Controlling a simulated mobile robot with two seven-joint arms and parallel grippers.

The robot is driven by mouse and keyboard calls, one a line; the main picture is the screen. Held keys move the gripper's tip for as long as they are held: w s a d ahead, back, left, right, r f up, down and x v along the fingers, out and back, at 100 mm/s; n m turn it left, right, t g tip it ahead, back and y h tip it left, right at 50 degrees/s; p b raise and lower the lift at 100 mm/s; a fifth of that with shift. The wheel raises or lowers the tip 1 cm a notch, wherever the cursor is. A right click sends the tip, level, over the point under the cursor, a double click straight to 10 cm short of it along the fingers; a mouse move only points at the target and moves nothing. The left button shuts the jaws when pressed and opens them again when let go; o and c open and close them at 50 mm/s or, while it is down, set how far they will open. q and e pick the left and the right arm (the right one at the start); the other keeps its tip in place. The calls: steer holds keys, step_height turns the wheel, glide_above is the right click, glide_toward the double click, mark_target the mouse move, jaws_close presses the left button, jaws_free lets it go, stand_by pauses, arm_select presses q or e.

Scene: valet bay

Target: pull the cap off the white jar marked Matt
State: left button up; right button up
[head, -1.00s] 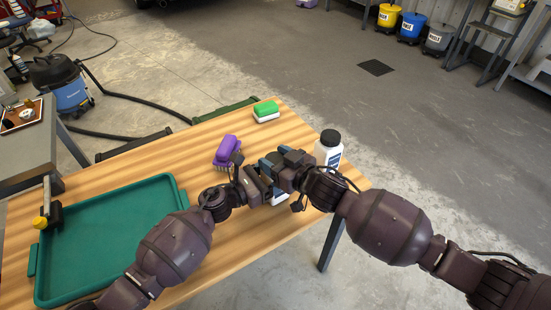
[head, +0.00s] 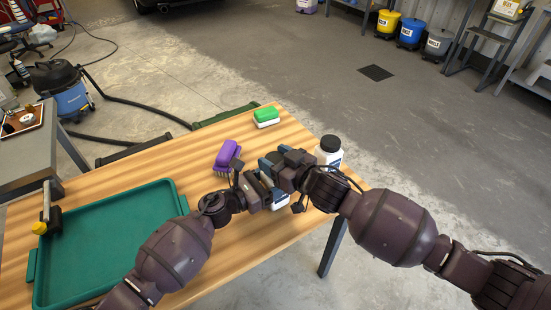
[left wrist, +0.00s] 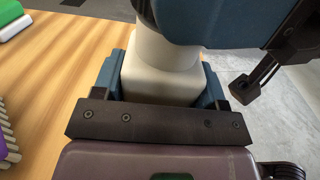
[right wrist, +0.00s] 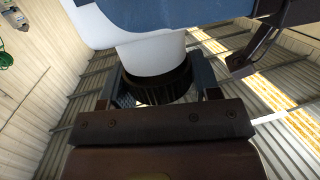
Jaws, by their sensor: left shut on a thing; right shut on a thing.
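A white jar (head: 281,203) is mostly hidden behind my grippers in the head view. My left gripper (head: 266,188) is shut on its squarish body, which shows between the blue fingers in the left wrist view (left wrist: 160,82). My right gripper (head: 275,167) is shut on a black ribbed cap (right wrist: 158,86), with the jar's white part (right wrist: 150,52) directly against it in the right wrist view. I cannot tell whether the cap is still seated. No marking on this jar is readable.
Another white jar (head: 329,160) with a black lid and a blue label stands at the table's right edge. A purple brush (head: 227,154), a green-and-white brush (head: 266,117) and a green tray (head: 178,191) are on the wooden table (head: 205,165).

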mark_target(276, 159)
steer(key=shift+r, duration=2)
arm_select(q)
steer(key=o, duration=1.4)
steer(key=shift+c, duration=0.2)
steer(key=v, duration=1.2)
arm_select(e)
steer(key=shift+f, duration=0.5)
